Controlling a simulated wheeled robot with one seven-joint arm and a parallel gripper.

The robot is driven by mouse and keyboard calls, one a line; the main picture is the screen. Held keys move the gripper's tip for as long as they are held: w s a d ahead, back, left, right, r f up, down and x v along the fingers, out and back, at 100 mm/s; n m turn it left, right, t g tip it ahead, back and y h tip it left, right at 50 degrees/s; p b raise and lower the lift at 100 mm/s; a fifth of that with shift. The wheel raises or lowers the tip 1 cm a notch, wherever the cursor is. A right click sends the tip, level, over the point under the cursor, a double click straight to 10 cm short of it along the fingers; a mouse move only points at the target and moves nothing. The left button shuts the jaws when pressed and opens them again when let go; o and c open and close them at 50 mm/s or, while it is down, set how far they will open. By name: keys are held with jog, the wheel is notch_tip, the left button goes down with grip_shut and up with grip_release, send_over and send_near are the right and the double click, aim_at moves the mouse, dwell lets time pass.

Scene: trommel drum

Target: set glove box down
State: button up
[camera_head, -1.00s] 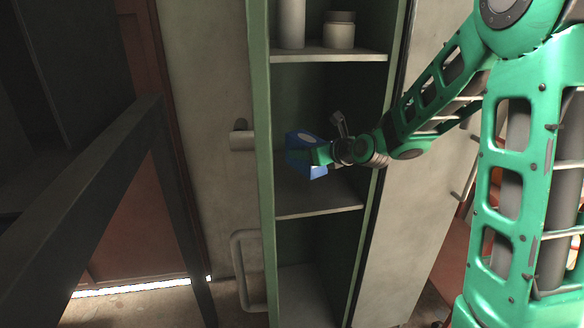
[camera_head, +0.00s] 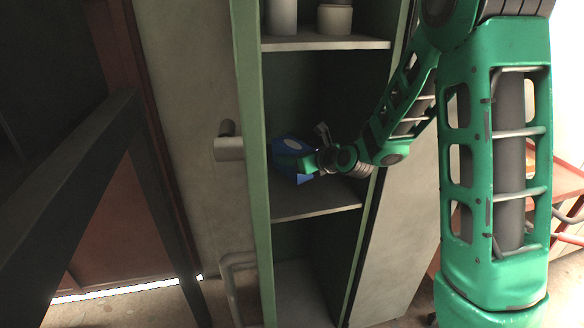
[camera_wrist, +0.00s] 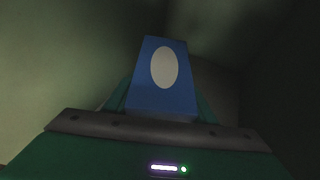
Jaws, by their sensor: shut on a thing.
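The glove box is a blue box (camera_head: 281,147) with a pale oval on its face. In the head view it is inside the tall open cabinet, at the left of the middle compartment. My gripper (camera_head: 297,163) is shut on it. In the wrist view the blue box (camera_wrist: 161,98) stands between the fingers, its white oval facing the camera. The box is at or just above the middle shelf (camera_head: 315,201); I cannot tell whether its underside touches. The gripper and wrist hide part of the box.
An upper shelf (camera_head: 325,43) holds a white cylinder (camera_head: 282,15) and a squat jar (camera_head: 334,18). The cabinet's green front post (camera_head: 250,150) stands close to the left of the box. The middle shelf is bare to the right and front.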

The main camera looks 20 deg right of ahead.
jog(key=shift+f, duration=1.7)
jog(key=o, duration=1.2)
jog(key=shift+f, duration=0.1)
jog(key=shift+o, duration=0.2)
